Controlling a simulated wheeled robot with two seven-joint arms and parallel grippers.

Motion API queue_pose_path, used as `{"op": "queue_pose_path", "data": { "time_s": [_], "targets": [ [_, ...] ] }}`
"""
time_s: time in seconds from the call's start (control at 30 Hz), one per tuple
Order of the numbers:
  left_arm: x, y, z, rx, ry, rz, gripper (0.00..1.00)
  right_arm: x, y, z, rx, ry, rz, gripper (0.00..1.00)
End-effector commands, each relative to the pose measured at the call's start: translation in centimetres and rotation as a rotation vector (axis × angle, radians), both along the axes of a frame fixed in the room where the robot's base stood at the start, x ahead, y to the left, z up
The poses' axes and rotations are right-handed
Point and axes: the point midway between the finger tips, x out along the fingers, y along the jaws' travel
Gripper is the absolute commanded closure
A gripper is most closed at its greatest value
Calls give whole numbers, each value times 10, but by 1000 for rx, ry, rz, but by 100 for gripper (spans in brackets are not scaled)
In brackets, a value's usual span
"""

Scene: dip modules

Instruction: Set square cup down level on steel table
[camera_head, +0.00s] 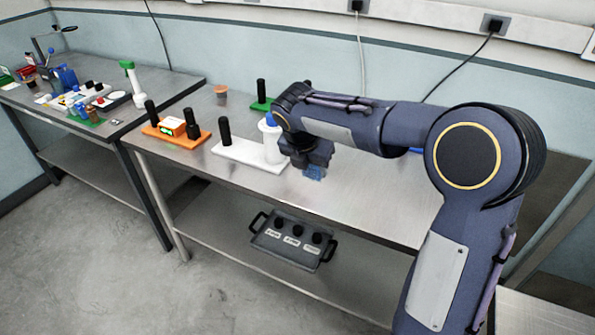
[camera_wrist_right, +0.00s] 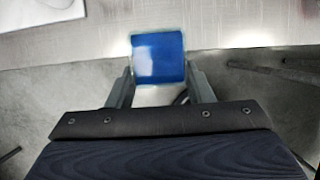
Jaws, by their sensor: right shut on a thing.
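The square cup (camera_wrist_right: 158,58) is blue inside with a pale rim, and in the right wrist view it sits between the two fingers of my right gripper (camera_wrist_right: 159,85). In the head view a blue patch of the cup (camera_head: 315,172) shows just below my right gripper (camera_head: 308,163), near the front edge of the steel table (camera_head: 350,200). My right gripper is shut on the cup. I cannot tell whether the cup's base touches the table. My left gripper is not in view.
A white base (camera_head: 235,155) with a black post and a white cylinder stands left of the gripper. An orange block (camera_head: 160,133) is farther left, and a green base (camera_head: 262,104) is behind. A dark tray (camera_head: 285,250) is on the lower shelf. The tabletop right of the gripper looks clear.

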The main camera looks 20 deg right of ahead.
Motion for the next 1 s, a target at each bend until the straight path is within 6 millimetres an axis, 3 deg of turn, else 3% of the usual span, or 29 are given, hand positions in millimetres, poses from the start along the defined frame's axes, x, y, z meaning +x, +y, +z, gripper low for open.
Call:
{"op": "queue_pose_path", "data": {
  "time_s": [0.37, 1.0],
  "targets": [
    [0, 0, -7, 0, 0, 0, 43, 4, -47, 0, 0, -2, -4, 75],
    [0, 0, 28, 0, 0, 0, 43, 10, -123, 3, 0, 1, -4, 75]
  ]
}}
